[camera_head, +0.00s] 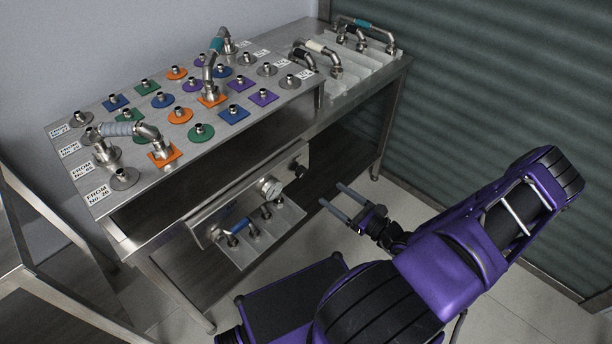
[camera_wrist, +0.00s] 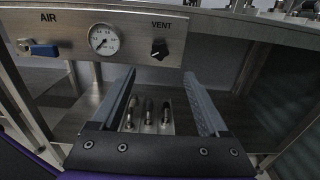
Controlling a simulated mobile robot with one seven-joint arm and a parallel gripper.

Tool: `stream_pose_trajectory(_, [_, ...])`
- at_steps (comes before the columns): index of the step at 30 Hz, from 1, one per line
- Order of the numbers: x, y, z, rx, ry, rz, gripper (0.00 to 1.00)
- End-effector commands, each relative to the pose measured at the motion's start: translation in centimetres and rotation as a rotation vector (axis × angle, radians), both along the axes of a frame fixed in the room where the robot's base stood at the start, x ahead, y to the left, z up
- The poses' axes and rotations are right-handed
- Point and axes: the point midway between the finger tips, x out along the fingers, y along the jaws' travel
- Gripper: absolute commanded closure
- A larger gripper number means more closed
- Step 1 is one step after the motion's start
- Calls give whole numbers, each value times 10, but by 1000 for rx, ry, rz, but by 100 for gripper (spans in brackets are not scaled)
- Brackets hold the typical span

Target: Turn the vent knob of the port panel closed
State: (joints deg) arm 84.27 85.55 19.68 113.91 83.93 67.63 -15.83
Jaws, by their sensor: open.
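The port panel (camera_wrist: 75,20) is a metal plate under the table's front edge, and it also shows in the head view (camera_head: 234,196). Its vent knob (camera_wrist: 160,49) is small and black, at the panel's right end under the word VENT. The knob also shows in the head view (camera_head: 301,171); its exact pointer angle is too small to read. My gripper (camera_head: 331,194) is open and empty, in front of and to the right of the panel, apart from the knob. In the wrist view its two fingers (camera_wrist: 159,74) point forward, with the knob above and between their tips.
A round gauge (camera_wrist: 104,39) sits left of the knob, and a blue-handled AIR valve (camera_wrist: 43,49) further left. A tray (camera_head: 262,248) with pipe fittings lies below the panel. The steel table (camera_head: 230,151) above carries several coloured ports and pipes. Open floor (camera_head: 425,190) lies right.

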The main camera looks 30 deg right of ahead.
Motion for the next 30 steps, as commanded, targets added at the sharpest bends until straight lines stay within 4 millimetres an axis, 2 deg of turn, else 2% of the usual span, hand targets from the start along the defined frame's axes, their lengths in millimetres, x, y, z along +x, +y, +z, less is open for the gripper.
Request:
stream_pose_trajectory(9, [66,25,-1,0,-1,3,22])
stream_pose_trajectory(15, [94,35,-1,-2,-2,3,22])
stream_pose_trajectory(21, [106,39,0,-1,1,2,22])
stream_pose_trajectory(29, [107,39,0,-1,1,1,22])
stream_pose_trajectory(30, [107,39,0,-1,1,1,28])
